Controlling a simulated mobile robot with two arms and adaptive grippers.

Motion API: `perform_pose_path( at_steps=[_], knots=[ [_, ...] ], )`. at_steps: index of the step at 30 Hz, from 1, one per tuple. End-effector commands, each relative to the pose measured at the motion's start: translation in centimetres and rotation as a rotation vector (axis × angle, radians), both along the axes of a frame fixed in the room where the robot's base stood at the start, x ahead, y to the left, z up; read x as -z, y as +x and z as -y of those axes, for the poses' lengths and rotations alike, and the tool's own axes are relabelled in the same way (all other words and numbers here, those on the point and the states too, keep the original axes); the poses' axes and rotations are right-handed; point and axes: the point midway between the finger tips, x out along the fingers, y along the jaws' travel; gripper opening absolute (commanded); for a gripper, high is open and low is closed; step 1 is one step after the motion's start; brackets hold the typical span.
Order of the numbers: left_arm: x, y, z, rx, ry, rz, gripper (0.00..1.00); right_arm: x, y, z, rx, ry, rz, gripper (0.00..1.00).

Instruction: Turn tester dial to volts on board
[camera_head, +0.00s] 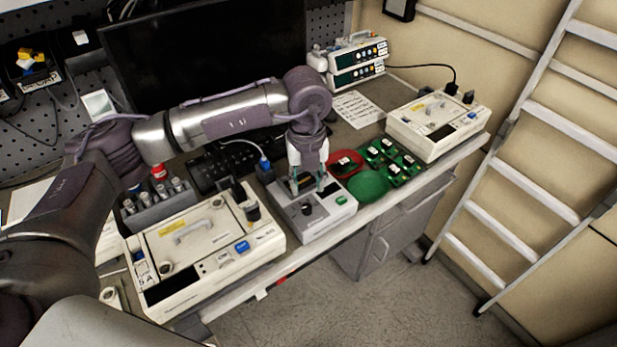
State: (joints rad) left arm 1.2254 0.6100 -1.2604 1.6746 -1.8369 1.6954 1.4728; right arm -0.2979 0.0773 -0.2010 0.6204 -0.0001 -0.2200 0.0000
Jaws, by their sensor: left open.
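The tester (343,212) is a small light-grey box with a grey top, standing on the bench between two larger cream units. A black round dial (306,209) sits on its top near the front, and its setting is too small to read. My left gripper (306,187) points down over the back part of the tester, just behind the dial. Its fingers are apart, and a dark area of the tester shows between them. I cannot tell whether the fingertips touch the tester. Green circuit boards (391,160) lie to the right of the tester. My right gripper is out of view.
A cream unit (190,285) stands left of the tester, another (437,122) at the right. A red dish (345,161) and a green round mat (367,186) lie beside the tester. A rack of tubes (160,212), keyboard (205,172) and monitor (200,60) stand behind.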

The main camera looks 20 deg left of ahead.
Motion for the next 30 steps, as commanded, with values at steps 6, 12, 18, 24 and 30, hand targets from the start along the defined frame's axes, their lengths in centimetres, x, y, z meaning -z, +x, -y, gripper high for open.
perform_pose_path(
  at_steps=[6, 12, 18, 24, 30],
  knots=[
    [1.4, 0.0, -0.3, -0.006, 0.013, 0.0, 0.42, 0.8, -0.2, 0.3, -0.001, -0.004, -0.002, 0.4],
    [3.8, 0.0, -0.2, -0.004, 0.011, -0.001, 0.42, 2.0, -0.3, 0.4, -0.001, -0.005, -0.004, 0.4],
    [6.2, 0.0, -0.2, -0.003, 0.01, -0.001, 0.42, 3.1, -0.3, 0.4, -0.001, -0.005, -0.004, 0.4],
    [6.7, 0.0, -0.2, -0.003, 0.009, 0.001, 0.23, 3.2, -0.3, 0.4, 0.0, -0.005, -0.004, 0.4],
    [6.7, 0.0, -0.2, -0.002, 0.008, 0.0, 0.0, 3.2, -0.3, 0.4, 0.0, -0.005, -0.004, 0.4]
  ],
)
